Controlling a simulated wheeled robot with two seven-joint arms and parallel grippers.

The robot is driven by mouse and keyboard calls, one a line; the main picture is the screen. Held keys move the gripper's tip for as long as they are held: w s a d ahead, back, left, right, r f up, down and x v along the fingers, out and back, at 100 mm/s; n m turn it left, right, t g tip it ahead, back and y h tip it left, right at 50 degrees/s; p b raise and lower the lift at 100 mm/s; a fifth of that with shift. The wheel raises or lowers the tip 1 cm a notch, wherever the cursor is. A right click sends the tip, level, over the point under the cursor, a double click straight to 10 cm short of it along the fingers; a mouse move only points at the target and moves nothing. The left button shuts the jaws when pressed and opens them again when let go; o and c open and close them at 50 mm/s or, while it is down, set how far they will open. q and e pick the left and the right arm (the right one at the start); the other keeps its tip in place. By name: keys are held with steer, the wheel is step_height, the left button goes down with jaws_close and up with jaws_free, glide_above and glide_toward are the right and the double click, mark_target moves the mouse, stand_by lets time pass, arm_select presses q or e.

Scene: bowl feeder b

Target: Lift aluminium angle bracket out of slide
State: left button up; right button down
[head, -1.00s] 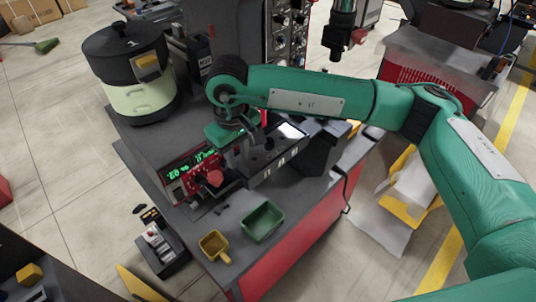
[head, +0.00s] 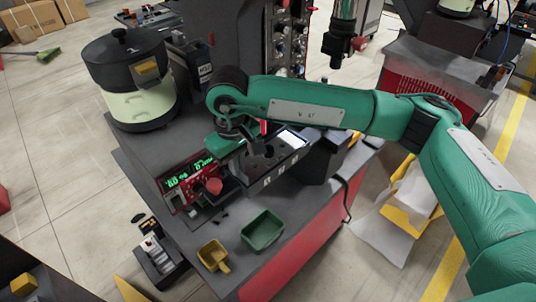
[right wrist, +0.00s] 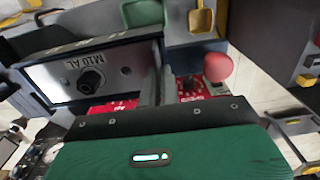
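My right gripper (right wrist: 159,85) points down into the feeder station; its two grey fingers stand close together in the right wrist view. In the head view its green body (head: 224,144) is over the slide area, and its fingertips are hidden. Beside the fingers in the right wrist view is a grey metal block (right wrist: 85,76) marked "M10 AL" with a dark round knob. I cannot make out the aluminium angle bracket for certain, nor whether the fingers hold anything. My left gripper is not in view.
A red knob (head: 213,186) stands close to the gripper, beside a red readout box (head: 180,187). A green tray (head: 262,230) and a yellow scoop (head: 213,252) lie on the table's front part. A black-lidded bowl feeder (head: 125,65) is at the back left.

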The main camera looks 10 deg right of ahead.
steer(key=shift+r, duration=0.25)
steer(key=shift+r, duration=1.8)
